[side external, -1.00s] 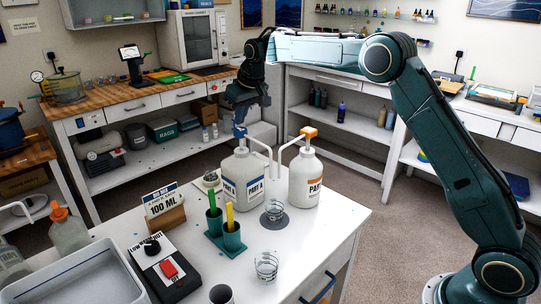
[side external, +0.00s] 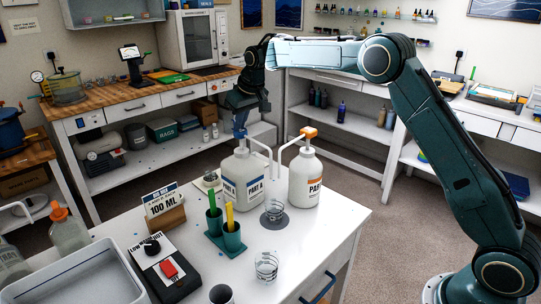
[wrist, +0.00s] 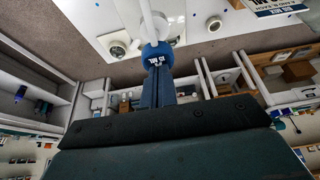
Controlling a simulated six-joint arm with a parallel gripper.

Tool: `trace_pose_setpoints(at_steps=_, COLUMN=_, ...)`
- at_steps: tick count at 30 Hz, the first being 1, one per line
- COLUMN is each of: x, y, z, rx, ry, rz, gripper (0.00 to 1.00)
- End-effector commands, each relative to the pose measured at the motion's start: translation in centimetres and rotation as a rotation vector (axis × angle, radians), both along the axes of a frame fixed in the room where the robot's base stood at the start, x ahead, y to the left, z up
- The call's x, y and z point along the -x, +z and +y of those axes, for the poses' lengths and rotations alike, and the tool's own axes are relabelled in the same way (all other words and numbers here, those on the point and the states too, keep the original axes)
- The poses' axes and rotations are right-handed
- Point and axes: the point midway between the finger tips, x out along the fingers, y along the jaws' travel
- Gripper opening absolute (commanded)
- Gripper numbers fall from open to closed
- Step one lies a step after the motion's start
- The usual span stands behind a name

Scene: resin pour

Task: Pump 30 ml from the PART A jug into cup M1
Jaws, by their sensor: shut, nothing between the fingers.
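The PART A jug (side external: 238,172) is a white jug with blue lettering near the far edge of the white table. Its blue pump head (side external: 240,133) also shows in the wrist view (wrist: 157,55), marked with "30 ML". My gripper (side external: 240,122) is shut and empty, pointing down directly over that pump head. Its fingers (wrist: 159,90) look close to or touching the head; I cannot tell which. A clear cup (side external: 274,208) stands on a round grey pad before the jugs, near the spouts. Another clear cup (side external: 266,265) stands nearer the front. No M1 mark is readable.
A white jug with an orange pump (side external: 304,178) stands right of PART A. A green holder (side external: 224,240) with sticks, a "100 ML" sign (side external: 162,200), a box with a red switch (side external: 166,268) and a grey tray (side external: 70,280) occupy the left and front.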

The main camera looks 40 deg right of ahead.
Motion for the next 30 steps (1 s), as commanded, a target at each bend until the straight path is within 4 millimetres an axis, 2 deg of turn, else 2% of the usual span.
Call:
trace_pose_setpoints(at_steps=21, x=0.1, y=-3.2, z=0.0, rx=0.000, ry=0.000, rz=0.009, gripper=0.00)
trace_pose_setpoints(at_steps=30, x=0.1, y=-3.0, z=0.0, rx=0.000, ry=0.000, rz=0.009, gripper=0.00)
